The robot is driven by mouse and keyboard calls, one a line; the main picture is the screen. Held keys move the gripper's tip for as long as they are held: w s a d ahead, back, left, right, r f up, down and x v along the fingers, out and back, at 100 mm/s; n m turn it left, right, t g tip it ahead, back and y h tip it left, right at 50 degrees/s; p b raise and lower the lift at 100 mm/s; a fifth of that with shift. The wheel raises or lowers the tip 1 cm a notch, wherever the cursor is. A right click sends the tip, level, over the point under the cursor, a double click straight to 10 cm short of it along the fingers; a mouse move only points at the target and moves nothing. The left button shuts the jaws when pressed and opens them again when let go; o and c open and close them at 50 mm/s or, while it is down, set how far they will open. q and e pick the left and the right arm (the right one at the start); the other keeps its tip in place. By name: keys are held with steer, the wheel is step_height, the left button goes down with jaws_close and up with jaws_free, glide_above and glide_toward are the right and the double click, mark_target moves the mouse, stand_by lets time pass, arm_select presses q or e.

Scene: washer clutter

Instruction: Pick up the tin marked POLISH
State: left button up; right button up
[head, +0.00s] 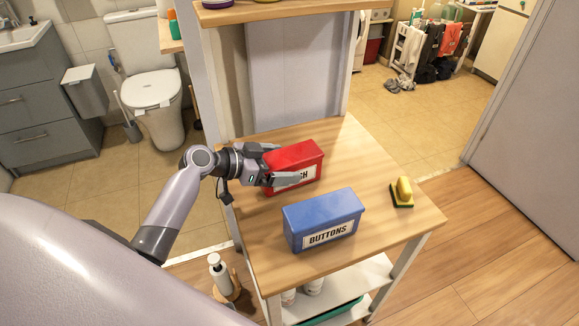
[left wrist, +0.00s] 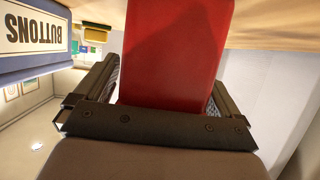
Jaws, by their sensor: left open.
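The red tin (head: 296,156) stands on the wooden table, its label partly covered by my near finger so only its last letters, ending in "SH", show. My left gripper (head: 286,163) is open, coming in from the left with one finger on each side of the red tin's left end. In the left wrist view the red tin (left wrist: 172,45) fills the space between the fingers of the gripper (left wrist: 166,78). I cannot tell whether either finger touches it. My right gripper is not in view.
A blue tin marked BUTTONS (head: 324,216) stands close in front of the red tin; it also shows in the left wrist view (left wrist: 35,62). A yellow and green sponge (head: 402,193) lies at the right. A shelf (head: 275,12) overhangs the table's back. The table's right rear is clear.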

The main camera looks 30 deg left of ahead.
arm_select(q)
steer(key=c, duration=1.1)
steer(key=shift+r, duration=0.1)
